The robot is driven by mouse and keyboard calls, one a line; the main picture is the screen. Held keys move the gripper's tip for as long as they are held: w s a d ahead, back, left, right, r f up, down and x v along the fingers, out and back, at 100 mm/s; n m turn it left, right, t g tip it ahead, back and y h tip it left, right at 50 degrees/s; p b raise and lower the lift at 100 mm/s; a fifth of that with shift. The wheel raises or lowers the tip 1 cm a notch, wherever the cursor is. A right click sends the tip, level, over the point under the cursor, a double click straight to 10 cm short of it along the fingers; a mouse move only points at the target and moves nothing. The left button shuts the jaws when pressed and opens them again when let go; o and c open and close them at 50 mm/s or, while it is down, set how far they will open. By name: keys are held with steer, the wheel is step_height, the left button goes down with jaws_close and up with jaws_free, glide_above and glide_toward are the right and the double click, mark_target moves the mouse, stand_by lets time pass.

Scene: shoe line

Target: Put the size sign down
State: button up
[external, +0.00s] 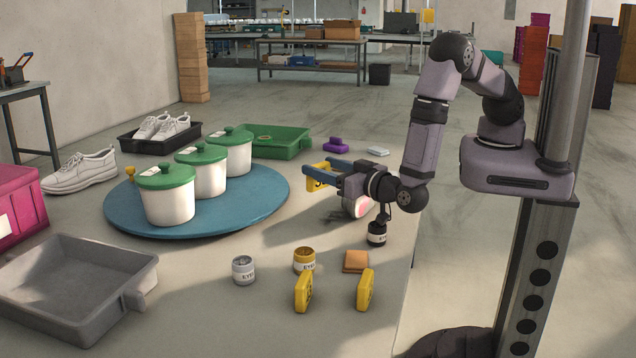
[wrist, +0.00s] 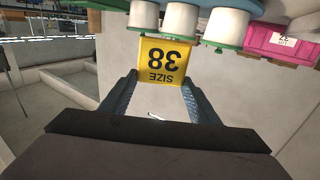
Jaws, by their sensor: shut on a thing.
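The yellow size sign (external: 317,180) is between the fingers of my gripper (external: 322,172), to the right of the blue turntable. My gripper is shut on it. It seems to be held above the table, with a shadow below. In the wrist view the sign (wrist: 163,60) reads "SIZE 38" upside down, between the two blue-grey fingers (wrist: 161,80). Two more yellow signs stand near the table's front edge, a left one (external: 303,292) and a right one (external: 365,290).
The blue turntable (external: 215,225) carries three white pots with green lids. Several small jars, one black (external: 377,234), and an orange cloth (external: 355,262) lie in front. A green tray (external: 280,150) is behind; a grey bin (external: 70,318) is front left. Table between turntable and jars is clear.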

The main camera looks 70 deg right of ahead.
steer(key=s+a+f+y+b, duration=0.1)
steer(key=a+b, duration=0.4)
steer(key=a, duration=0.3)
steer(key=s+a+f+n+y+b, duration=0.1)
steer(key=a+f+b, duration=0.1)
steer(key=a+b, duration=0.3)
steer(key=s+a+f+n+t+y+b, duration=0.1)
steer(key=a+b, duration=0.4)
steer(key=a, duration=0.6)
steer(key=shift+f, duration=0.6)
steer(key=s+a+n+t+y+b, duration=0.1)
steer(key=s+a+n+y+b, duration=0.2)
steer(key=a, duration=1.1)
steer(key=s+y+b, duration=0.2)
steer(key=s+b, duration=0.1)
steer(key=b, duration=0.2)
steer(key=shift+s+r+n+y, duration=0.15)
steer(key=shift+r+n+y, duration=0.1)
steer(key=shift+n+y, duration=0.15)
steer(key=shift+f, duration=0.1)
step_height(320, 180, down, 10)
steer(key=shift+r+b, duration=0.25)
steer(key=shift+b, duration=0.95)
steer(key=shift+f, duration=0.1)
steer(key=o, duration=1.1)
